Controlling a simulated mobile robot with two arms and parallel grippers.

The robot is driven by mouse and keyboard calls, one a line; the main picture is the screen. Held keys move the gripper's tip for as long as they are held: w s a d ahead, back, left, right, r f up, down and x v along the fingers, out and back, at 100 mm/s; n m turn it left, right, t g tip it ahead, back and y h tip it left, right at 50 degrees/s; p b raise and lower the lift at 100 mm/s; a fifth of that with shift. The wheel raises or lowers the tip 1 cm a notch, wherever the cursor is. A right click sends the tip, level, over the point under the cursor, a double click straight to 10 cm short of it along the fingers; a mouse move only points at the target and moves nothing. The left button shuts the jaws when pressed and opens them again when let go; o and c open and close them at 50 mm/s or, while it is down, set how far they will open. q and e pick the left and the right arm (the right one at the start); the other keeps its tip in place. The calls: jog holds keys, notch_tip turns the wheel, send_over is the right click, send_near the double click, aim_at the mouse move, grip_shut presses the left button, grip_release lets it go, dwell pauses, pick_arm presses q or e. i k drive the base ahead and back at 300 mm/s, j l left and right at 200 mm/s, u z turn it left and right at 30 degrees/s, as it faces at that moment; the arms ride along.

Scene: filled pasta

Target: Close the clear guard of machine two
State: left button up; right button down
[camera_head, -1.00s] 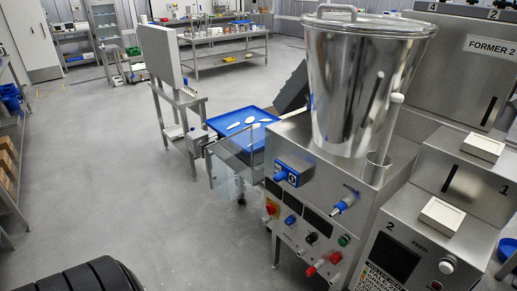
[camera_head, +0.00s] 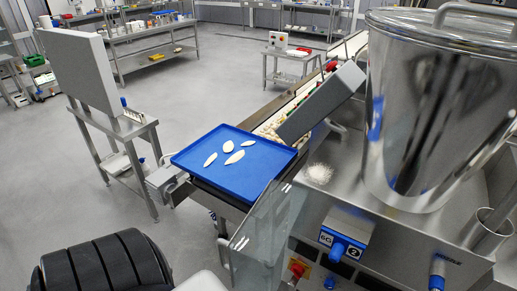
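The clear guard (camera_head: 266,232) is a see-through panel at the left front of the steel machine, below and right of the blue tray. It stands out from the machine's side, but I cannot tell its exact hinge angle. The machine (camera_head: 400,240) carries a blue block (camera_head: 345,229) with a "2" label on its front. A large steel hopper (camera_head: 430,120) with a lid stands on top. Neither of my grippers is in view. A black ribbed part (camera_head: 100,268), perhaps mine, shows at the bottom left.
A blue tray (camera_head: 225,184) with several pale pasta pieces lies at the end of a conveyor (camera_head: 285,122). A dark grey sloped cover (camera_head: 320,103) leans over it. A steel stand with a grey panel (camera_head: 82,70) is at left. The left floor (camera_head: 60,190) is largely clear.

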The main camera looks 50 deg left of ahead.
aim_at(220, 242)
jog(key=j, duration=1)
jog(key=k+j, duration=0.1)
jog(key=j, duration=0.9)
